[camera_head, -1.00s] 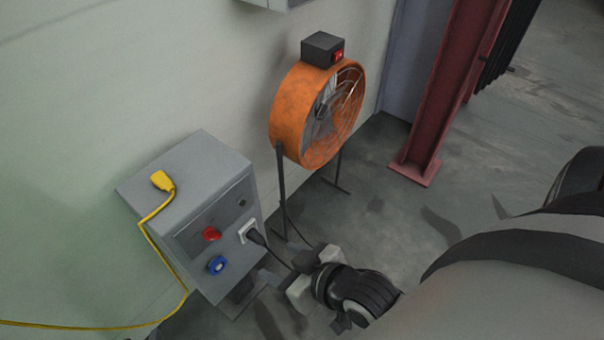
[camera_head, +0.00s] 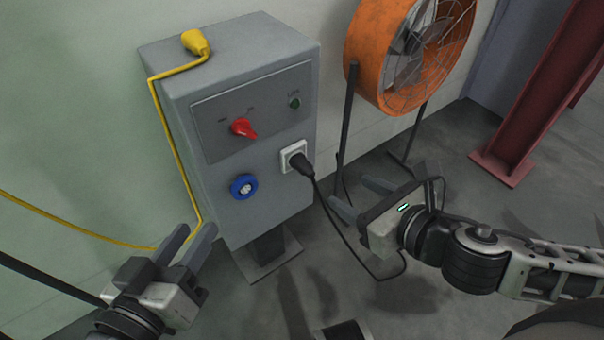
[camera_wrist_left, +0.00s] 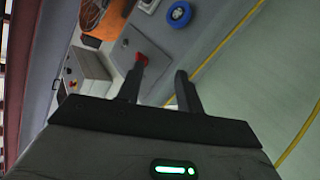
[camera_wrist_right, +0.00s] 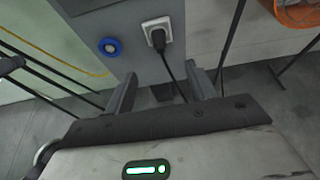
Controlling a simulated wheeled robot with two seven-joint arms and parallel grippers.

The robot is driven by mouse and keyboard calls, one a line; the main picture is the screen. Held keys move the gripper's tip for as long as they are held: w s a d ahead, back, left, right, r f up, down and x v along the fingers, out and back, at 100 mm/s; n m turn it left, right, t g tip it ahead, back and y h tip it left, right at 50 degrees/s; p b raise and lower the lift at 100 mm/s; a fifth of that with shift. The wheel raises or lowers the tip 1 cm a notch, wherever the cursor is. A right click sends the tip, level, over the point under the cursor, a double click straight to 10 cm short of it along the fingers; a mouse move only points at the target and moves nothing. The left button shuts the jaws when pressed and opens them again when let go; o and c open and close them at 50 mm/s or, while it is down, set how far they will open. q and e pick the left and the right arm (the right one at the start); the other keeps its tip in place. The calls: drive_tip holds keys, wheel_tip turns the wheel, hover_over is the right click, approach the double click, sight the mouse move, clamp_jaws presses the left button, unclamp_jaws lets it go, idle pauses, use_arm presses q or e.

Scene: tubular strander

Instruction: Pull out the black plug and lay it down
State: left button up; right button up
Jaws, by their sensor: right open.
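The black plug (camera_head: 302,164) sits in a white socket (camera_head: 290,153) on the front of the grey box. Its black cable hangs down and loops on the floor. The plug also shows in the right wrist view (camera_wrist_right: 158,40), ahead of the fingers. My right gripper (camera_head: 359,197) is open and empty, to the right of the plug and lower in the head view, apart from it. My left gripper (camera_head: 189,240) is open and empty, at the lower left of the box. The plug does not show clearly in the left wrist view.
The grey box (camera_head: 222,118) carries a red switch (camera_head: 243,128), a blue socket (camera_head: 243,187) and a green lamp. A yellow connector (camera_head: 196,42) lies on its top, with the yellow cable hanging left. An orange fan (camera_head: 385,55) on thin legs stands right. A red column rises further right.

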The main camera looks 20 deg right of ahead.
drive_tip(key=b, duration=0.2)
approach(308, 167)
drive_tip(key=x, duration=0.5)
drive_tip(key=shift+w+f, duration=0.1)
drive_tip(key=shift+f, duration=0.1)
drive_tip(key=shift+w+a+f+b, duration=0.15)
drive_tip(key=shift+w+b, duration=0.1)
drive_tip(key=shift+b, duration=0.15)
drive_tip(key=shift+w+a+f+b, duration=0.25)
drive_tip(key=shift+w+b, duration=0.2)
drive_tip(key=shift+w, duration=0.15)
drive_tip(key=b+x, duration=0.1)
drive_tip(key=x, duration=0.2)
drive_tip(key=shift+r, duration=0.1)
drive_tip(key=shift+w, duration=0.1)
use_arm(q)
drive_tip(key=r+t, duration=0.1)
drive_tip(key=w+r+t+h, duration=0.1)
drive_tip(key=r, duration=0.1)
drive_tip(key=w+r+m+t+h, duration=0.1)
drive_tip(key=shift+r, duration=0.3)
use_arm(e)
drive_tip(key=c, duration=1.1)
